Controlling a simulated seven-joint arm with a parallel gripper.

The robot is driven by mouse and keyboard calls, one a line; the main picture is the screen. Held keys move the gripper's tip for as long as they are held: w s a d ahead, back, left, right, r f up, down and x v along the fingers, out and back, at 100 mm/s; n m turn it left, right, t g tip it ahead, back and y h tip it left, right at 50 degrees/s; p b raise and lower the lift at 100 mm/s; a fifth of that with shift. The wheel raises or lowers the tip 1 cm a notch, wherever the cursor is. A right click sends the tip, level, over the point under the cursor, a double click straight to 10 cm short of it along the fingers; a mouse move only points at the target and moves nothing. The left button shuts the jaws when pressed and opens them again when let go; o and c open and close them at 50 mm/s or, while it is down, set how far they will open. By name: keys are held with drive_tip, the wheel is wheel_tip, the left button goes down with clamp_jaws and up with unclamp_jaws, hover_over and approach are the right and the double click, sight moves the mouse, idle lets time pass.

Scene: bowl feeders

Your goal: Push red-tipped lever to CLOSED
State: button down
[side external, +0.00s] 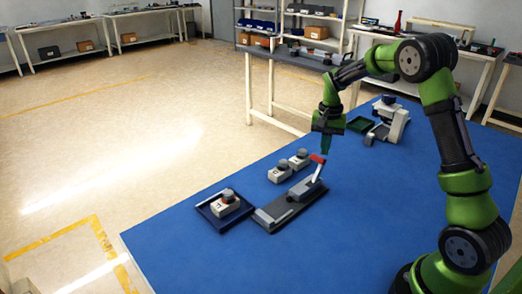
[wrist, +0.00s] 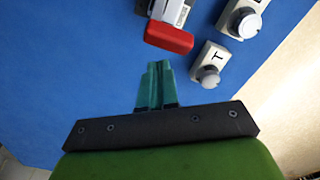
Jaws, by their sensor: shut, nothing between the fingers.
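The red-tipped lever (side external: 318,159) stands up from a grey fixture on a dark base plate (side external: 292,211) in the side external view. Its red tip (wrist: 169,38) also shows in the wrist view, just beyond my fingertips. My gripper (side external: 325,151) points down right beside the red tip, on its far side. In the wrist view my gripper's teal fingers (wrist: 157,68) are together with nothing between them. A small gap of blue shows there between fingers and tip. I cannot read any CLOSED marking.
Two white blocks with grey knobs (side external: 280,172) (side external: 300,159) stand left of the lever. Another knobbed block (side external: 226,203) sits in a dark tray (side external: 207,208). A green tray (side external: 359,124) and a white device (side external: 391,122) stand behind. The blue table's front is clear.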

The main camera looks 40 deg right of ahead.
sight(318, 158)
drive_tip(key=shift+f, duration=1.25)
drive_tip(key=shift+a, duration=0.1)
drive_tip(key=shift+a+f, duration=0.15)
drive_tip(key=shift+a, duration=3.7)
drive_tip(key=shift+d, duration=0.65)
wheel_tip(318, 158, up, 8)
drive_tip(key=shift+r, duration=0.2)
